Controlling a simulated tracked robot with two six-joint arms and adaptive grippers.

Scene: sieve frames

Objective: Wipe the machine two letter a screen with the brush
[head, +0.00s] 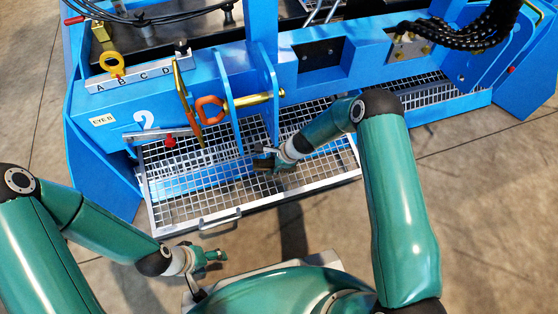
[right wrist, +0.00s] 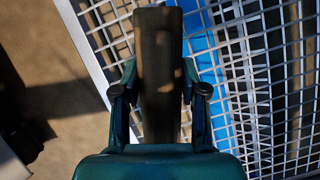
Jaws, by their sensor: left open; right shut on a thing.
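My right gripper (head: 266,160) is shut on the brush (right wrist: 158,75), a dark brown flat bar between the fingers in the right wrist view. In the head view the brush is small and dark, and its bristles cannot be made out. It is over the right part of the wire-mesh screen (head: 190,186), which sticks out from the blue machine (head: 225,82) marked 2. I cannot tell whether the brush touches the mesh. The screen has a front handle (head: 220,218). My left gripper (head: 217,257) is open and empty, in front of the screen.
A strip lettered A B C D (head: 138,77) has a yellow ring (head: 112,64) near A. An "EYE B" label (head: 102,120) is below. More mesh (head: 418,92) lies right. The floor in front is bare.

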